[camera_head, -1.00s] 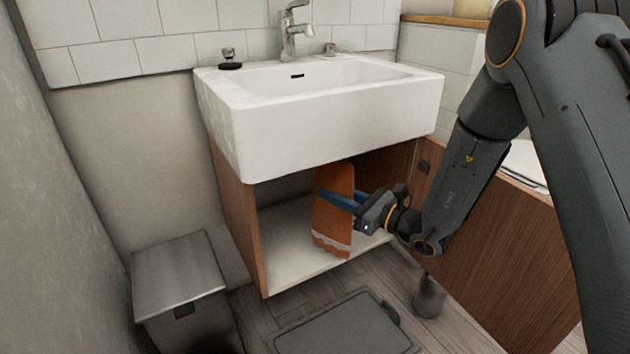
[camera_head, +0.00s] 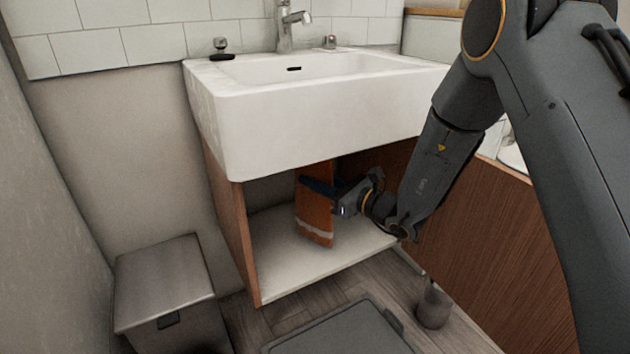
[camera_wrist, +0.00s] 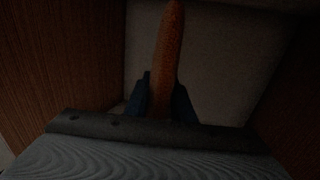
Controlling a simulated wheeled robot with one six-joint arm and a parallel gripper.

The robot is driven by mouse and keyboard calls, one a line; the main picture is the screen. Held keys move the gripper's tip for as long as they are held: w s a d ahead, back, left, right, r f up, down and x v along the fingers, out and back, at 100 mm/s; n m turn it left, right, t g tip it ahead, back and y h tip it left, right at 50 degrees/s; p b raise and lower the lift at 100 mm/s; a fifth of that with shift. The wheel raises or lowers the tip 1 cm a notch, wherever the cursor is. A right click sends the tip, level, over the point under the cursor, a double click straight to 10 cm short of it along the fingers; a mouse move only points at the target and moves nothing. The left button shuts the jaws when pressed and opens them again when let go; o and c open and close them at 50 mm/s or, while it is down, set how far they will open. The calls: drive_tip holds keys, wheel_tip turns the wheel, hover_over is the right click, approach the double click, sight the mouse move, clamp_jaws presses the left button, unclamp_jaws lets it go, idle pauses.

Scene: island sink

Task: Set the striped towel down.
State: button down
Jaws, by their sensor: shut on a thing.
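The striped towel (camera_head: 316,217) is orange with a pale band near its lower edge. It hangs upright inside the open cabinet under the sink, close above the white cabinet floor (camera_head: 285,270); I cannot tell whether its lower edge touches. My gripper (camera_head: 318,187) reaches in from the right and is shut on the towel's upper part. In the wrist view the towel (camera_wrist: 170,50) shows edge-on as a narrow orange strip between the two blue fingers (camera_wrist: 160,100).
The white sink (camera_head: 320,120) overhangs the cabinet opening. Wooden walls stand at the left (camera_head: 230,225) and right of the opening. A metal bin (camera_head: 165,280) stands at left. A dark grey flat object (camera_head: 340,330) and a small grey container (camera_head: 433,305) are on the floor.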

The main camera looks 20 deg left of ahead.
drive_tip(key=shift+f, duration=0.15)
drive_tip(key=c, duration=1.5)
unclamp_jaws()
